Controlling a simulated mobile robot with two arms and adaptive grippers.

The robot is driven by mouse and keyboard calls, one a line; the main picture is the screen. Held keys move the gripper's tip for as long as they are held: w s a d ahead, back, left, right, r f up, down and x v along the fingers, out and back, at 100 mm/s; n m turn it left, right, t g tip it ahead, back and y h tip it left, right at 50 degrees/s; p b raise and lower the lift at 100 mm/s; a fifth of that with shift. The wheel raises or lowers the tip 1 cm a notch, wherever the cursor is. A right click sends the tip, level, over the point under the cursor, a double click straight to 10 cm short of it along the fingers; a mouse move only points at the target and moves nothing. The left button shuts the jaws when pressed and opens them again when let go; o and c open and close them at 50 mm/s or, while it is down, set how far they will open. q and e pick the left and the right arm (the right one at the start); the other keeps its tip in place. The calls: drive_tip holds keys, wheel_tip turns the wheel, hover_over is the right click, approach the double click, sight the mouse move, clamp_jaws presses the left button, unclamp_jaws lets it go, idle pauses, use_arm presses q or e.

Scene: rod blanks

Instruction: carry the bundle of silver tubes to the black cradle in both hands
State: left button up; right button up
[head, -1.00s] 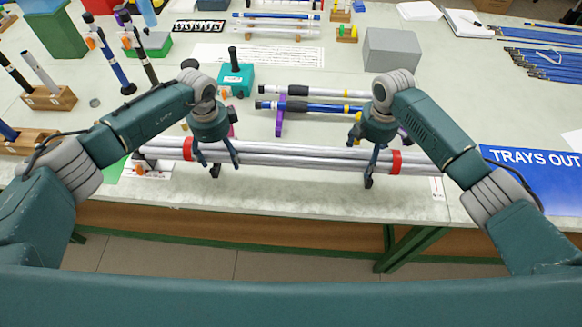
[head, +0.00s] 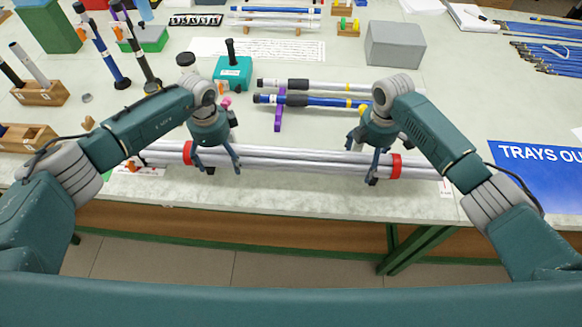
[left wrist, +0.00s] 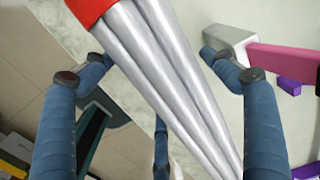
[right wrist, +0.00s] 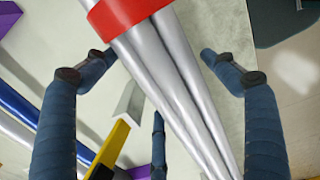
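The bundle of silver tubes (head: 290,158), with a red band near each end, lies level across the front of the table. My left gripper (head: 217,163) has its fingers around the bundle beside the left red band. My right gripper (head: 369,165) has its fingers around it beside the right band. The wrist views show the tubes running between the fingers of the left (left wrist: 165,70) and right (right wrist: 170,70) hands. Small black supports, apparently the black cradle (head: 373,181), show just below the bundle, mostly hidden. I cannot tell whether the bundle touches them.
Behind the bundle, a purple holder (head: 279,112) carries a blue tube (head: 320,101) and a silver tube (head: 310,86). A teal box (head: 232,73) and a grey box (head: 395,44) stand further back. A blue sign (head: 540,175) lies at right. The table's front edge is close.

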use_arm(q)
drive_tip(key=shift+r, duration=0.2)
use_arm(e)
drive_tip(key=shift+s+r, duration=0.1)
drive_tip(key=shift+r, duration=0.1)
use_arm(q)
drive_tip(key=shift+r, duration=0.25)
wheel_tip(320, 180, up, 7)
drive_tip(key=shift+s+r, duration=0.1)
drive_tip(key=shift+r, duration=0.05)
use_arm(e)
wheel_tip(320, 180, up, 12)
drive_tip(key=shift+s, duration=0.1)
use_arm(q)
drive_tip(key=shift+s, duration=0.15)
use_arm(e)
drive_tip(key=shift+s+f, duration=0.1)
drive_tip(key=shift+f, duration=0.05)
idle(0.4)
